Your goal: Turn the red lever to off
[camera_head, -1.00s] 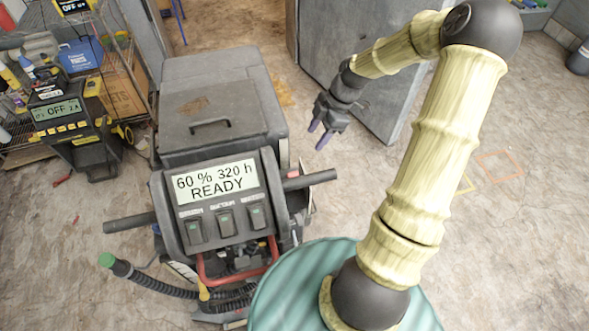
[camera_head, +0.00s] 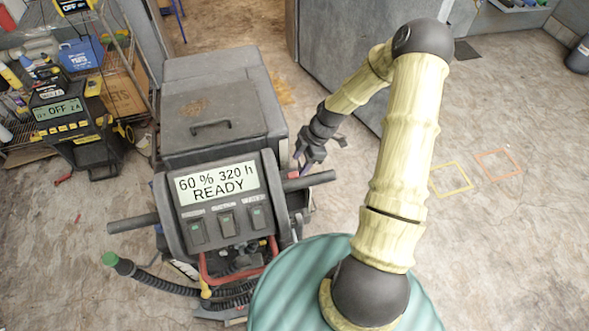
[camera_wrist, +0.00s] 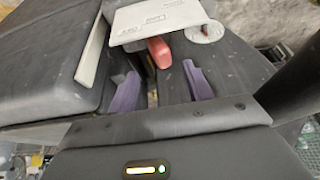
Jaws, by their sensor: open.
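The red lever (camera_wrist: 160,52) shows in the wrist view below the edge of a pale grey labelled plate (camera_wrist: 155,22) on the dark machine body. My gripper (camera_wrist: 163,86) is open, with purple fingertips to the left and right of the lever's line. The lever appears beyond the fingertips, with nothing held between them. In the head view my gripper (camera_head: 307,160) is at the right side of the grey floor machine (camera_head: 212,110). The machine's display (camera_head: 216,183) reads "60 % 320 h READY".
A dark handlebar (camera_head: 309,181) sticks out from the machine's right side, close to my gripper. A red bar (camera_head: 205,270) and black hoses are at the machine's front. A charger (camera_head: 68,115) reading OFF and a loaded shelf stand left.

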